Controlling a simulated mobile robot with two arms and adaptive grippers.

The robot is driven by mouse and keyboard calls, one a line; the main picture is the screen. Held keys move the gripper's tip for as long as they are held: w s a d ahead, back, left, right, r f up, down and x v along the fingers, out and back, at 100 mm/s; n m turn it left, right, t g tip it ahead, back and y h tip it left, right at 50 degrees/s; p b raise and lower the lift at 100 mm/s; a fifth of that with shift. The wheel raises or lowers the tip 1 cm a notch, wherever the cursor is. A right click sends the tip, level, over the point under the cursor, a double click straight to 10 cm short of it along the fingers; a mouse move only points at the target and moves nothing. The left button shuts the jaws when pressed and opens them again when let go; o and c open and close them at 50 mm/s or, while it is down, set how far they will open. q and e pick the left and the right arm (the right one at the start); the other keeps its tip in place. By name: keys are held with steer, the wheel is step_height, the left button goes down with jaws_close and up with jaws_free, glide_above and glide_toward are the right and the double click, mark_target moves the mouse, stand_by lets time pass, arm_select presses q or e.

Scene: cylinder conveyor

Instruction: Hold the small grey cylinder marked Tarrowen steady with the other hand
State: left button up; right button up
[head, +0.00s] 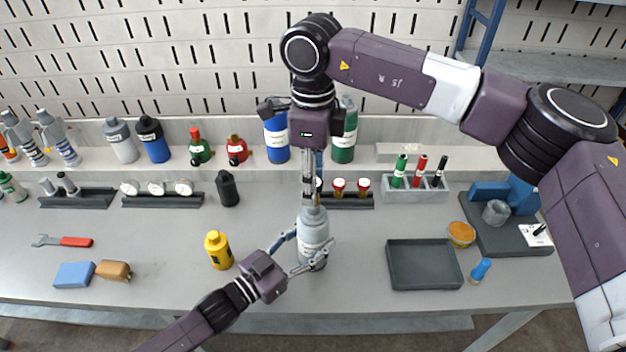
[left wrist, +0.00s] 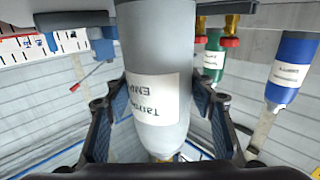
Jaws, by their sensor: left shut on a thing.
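The small grey cylinder marked Tarrowen (head: 314,228) stands upright near the front middle of the bench. In the left wrist view the cylinder (left wrist: 155,60) appears upside down, its white Tarrowen label facing the camera. My left gripper (head: 309,250) reaches in from the lower left and is shut on the cylinder's body; its fingers lie on both sides of it in the left wrist view. My right gripper (head: 312,200) points straight down at the cylinder's top. Its fingers are seen edge-on, so their gap and any contact with the top are hidden.
A yellow bottle (head: 219,252) stands just left of the cylinder. An empty dark tray (head: 424,286) lies to the right, beside a blue-capped item (head: 480,271). A rack of markers (head: 414,194) and blue and green cylinders stand behind. The bench front edge is close.

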steer(key=m, duration=0.6)
stand_by(0.3)
steer(key=shift+f, duration=1.25)
steer(key=shift+c, duration=0.5)
jaws_close()
steer(key=n, duration=0.4)
steer(key=shift+n, duration=1)
